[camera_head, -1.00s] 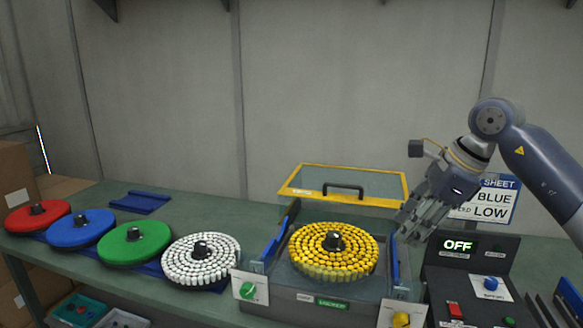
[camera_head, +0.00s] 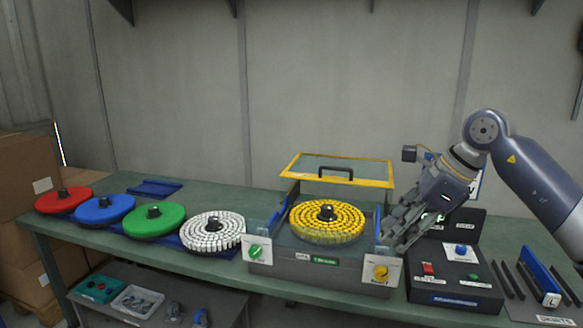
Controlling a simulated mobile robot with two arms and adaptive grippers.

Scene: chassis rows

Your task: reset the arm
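My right arm comes in from the right in the head view. Its gripper (camera_head: 402,232) points down and left, just right of the machine holding the yellow disc, in front of the control box's upright panel. Its fingers look spread a little apart, with nothing seen between them. My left gripper is not in view. The yellow segmented disc (camera_head: 327,218) sits in the grey machine (camera_head: 300,268), whose yellow-framed lid (camera_head: 337,170) is raised.
Red (camera_head: 63,200), blue (camera_head: 104,208), green (camera_head: 153,219) and white (camera_head: 213,232) discs stand in a row at left. The control box (camera_head: 455,275) has a red switch and blue knob. A blue-barred rack (camera_head: 541,276) stands at far right. Cardboard boxes (camera_head: 25,225) stand at left.

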